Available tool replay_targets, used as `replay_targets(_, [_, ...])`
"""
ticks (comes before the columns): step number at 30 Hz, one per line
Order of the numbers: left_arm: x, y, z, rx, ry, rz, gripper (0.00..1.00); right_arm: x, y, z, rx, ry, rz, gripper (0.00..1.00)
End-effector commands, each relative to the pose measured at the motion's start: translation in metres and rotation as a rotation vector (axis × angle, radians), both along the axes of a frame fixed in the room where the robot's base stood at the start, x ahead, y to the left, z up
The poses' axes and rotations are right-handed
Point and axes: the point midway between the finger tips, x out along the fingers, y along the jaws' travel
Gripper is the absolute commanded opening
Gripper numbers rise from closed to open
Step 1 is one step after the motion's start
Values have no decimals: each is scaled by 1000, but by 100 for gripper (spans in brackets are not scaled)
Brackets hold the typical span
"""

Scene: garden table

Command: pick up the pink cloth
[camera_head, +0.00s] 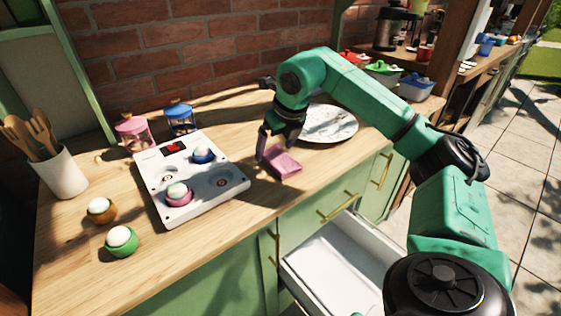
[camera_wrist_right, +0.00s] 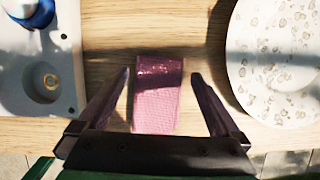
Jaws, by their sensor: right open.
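The pink cloth (camera_head: 284,164) lies folded on the wooden counter, between the white tray and the plate. In the right wrist view the cloth (camera_wrist_right: 157,95) sits between the two fingers. My right gripper (camera_head: 268,150) points down at the cloth, with its fingers apart on either side of it. In the wrist view this gripper (camera_wrist_right: 160,78) is open and holds nothing. I cannot tell how far the fingertips are above the counter. My left gripper is not in view.
A white egg-cup tray (camera_head: 222,168) stands left of the cloth, and a speckled plate (camera_head: 330,124) right of it. An open white drawer (camera_head: 335,265) juts out below the counter. Egg cups, jars and a utensil pot (camera_head: 62,175) stand farther left.

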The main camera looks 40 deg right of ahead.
Motion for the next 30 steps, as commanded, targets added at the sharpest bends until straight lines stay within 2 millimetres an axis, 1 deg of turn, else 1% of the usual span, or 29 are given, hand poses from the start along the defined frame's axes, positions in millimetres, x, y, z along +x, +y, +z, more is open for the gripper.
replay_targets(1, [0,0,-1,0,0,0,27,2,0,-6,0,2,0,100])
replay_targets(2, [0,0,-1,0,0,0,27,3,0,-7,0,1,1,100])
replay_targets(7, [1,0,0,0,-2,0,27,3,0,-8,0,-1,1,100])
replay_targets(8, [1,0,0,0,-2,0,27,3,0,-8,0,-1,1,96])
replay_targets(9, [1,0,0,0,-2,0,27,3,0,-7,0,-1,1,81])
replay_targets(12, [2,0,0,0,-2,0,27,3,0,-7,-1,-1,2,46])
replay_targets(23, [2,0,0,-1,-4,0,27,3,0,-6,0,-1,2,45])
replay_targets(26, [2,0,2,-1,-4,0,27,3,0,1,0,-3,2,45])
replay_targets(29, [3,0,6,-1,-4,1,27,4,0,16,0,-5,2,45])
replay_targets(30, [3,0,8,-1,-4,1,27,4,1,25,1,-5,3,45])
